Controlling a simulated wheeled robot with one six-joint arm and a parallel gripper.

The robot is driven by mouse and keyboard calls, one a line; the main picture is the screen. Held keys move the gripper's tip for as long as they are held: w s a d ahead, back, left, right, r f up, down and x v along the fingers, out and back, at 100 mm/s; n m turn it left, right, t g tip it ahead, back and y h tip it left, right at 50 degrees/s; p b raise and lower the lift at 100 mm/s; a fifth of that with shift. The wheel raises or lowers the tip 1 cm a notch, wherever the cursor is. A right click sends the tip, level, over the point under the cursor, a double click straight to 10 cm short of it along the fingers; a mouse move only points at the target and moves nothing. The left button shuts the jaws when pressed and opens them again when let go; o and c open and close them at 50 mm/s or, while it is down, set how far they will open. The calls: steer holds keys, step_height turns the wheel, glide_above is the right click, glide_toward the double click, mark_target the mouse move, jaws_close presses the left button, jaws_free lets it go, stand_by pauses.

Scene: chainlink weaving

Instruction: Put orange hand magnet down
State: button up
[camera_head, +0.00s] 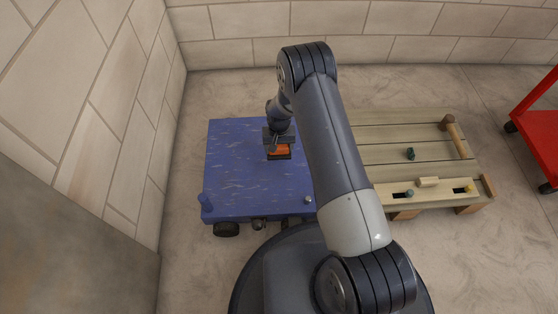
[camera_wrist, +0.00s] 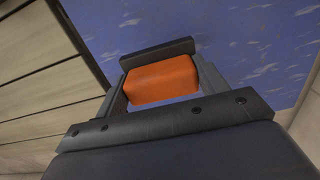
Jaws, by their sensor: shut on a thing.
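The orange hand magnet (camera_head: 279,150) is a small orange block at my gripper, over the right part of the blue cart top (camera_head: 235,180). In the wrist view the orange hand magnet (camera_wrist: 162,80) sits between the dark fingers, with the blue surface behind it. My gripper (camera_head: 279,146) is shut on the magnet; it also shows in the wrist view (camera_wrist: 160,78). Whether the magnet touches the cart top or hangs just above it, I cannot tell. Its underside is hidden.
A wooden slatted bench (camera_head: 390,150) stands right of the cart, with a dark green item (camera_head: 410,154) and small pieces along its front edge. A red cart (camera_head: 540,130) is at the far right. Brick walls close off the left and back. The blue top's left part is clear.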

steer(key=shift+f+b, duration=1)
steer(key=shift+f, duration=2.1)
steer(key=shift+f, duration=0.1)
steer(key=shift+f, duration=0.15)
steer(key=o, duration=0.9)
step_height(320, 180, up, 13)
steer(key=p, duration=0.5)
steer(key=shift+f, duration=0.2)
